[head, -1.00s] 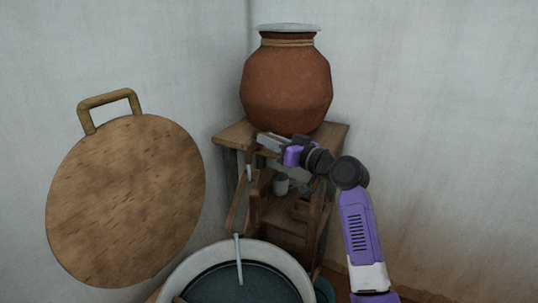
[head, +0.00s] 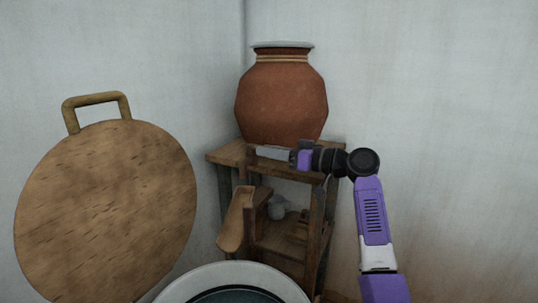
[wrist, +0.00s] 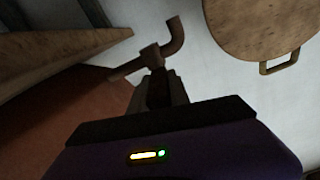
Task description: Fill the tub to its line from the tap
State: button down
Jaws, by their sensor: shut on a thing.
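The tap (wrist: 165,45), brown with a curved spout, shows in the wrist view beside the reddish clay pot (head: 282,98). My gripper (head: 262,152) is at the pot's base in the head view. It is shut on the tap's handle (wrist: 158,90), and its fingers also show in the wrist view (wrist: 158,98). In the head view the gripper hides most of the tap. The tub (head: 230,272) has a pale rim and dark teal inside, and is cut off at the bottom. I cannot make out its water level against its line. No stream shows now.
The pot stands on a wooden stand (head: 228,152) in the corner. A sloping wooden trough (head: 238,222) is below it, with a small grey cup (head: 277,207) on a shelf. A large round wooden lid (head: 105,210) with a handle is at left.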

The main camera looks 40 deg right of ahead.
jog(key=c, duration=1.2)
grip_release()
jog(key=shift+c, duration=0.2)
jog(key=v, duration=0.7)
jog(key=shift+s+d, duration=0.15)
jog(key=shift+s, duration=0.2)
